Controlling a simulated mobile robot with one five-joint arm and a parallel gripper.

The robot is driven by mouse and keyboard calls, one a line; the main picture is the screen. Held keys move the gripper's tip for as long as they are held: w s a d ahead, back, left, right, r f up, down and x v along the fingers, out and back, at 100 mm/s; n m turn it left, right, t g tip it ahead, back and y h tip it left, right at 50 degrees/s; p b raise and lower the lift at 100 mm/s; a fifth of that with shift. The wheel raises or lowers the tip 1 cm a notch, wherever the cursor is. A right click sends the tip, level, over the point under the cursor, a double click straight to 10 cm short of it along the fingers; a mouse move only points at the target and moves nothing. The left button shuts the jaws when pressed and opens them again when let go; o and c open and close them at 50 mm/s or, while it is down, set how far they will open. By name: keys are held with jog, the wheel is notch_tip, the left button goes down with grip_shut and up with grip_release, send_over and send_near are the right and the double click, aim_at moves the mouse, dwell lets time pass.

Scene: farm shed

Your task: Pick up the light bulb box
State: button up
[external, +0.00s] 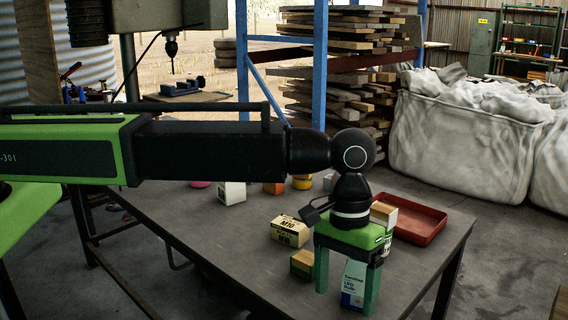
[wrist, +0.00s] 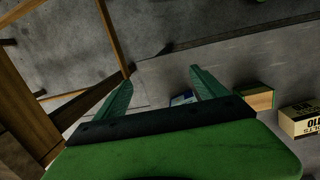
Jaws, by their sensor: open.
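The light bulb box (external: 353,284) is a small upright white and blue carton with a green patch, near the table's front edge. My gripper (external: 346,300) is open and points down at the box, its green fingers apart. In the external view the box shows between the fingers, with the right finger overlapping its edge. In the wrist view only a sliver of the box (wrist: 182,99) shows between the fingers (wrist: 161,75), close to the right one; my gripper body hides the rest. I cannot tell whether a finger touches it.
A yellow and green block (external: 302,264) stands close left of my gripper, with a cream M10 box (external: 291,231) behind it. A red tray (external: 425,222) lies at the right. The table (external: 225,255) is bare at left.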

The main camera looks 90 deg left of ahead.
aim_at(361, 279)
jog(key=w+a+r+n+y+p, duration=0.2)
jog(key=w+a+r+n+p, duration=0.25)
jog(key=a+r+p, duration=0.6)
jog(key=shift+m, duration=0.45)
jog(key=f+b, duration=0.5)
jog(key=b, duration=0.1)
jog(key=d+f+b, duration=0.1)
jog(key=f+b, duration=0.4)
jog(key=b, duration=0.2)
jog(key=f+b, duration=0.6)
jog(key=shift+w+d+f, duration=0.1)
jog(key=shift+w+d, duration=0.25)
jog(key=shift+d, duration=0.05)
jog(key=shift+r, duration=0.2)
jog(key=c, duration=1.4)
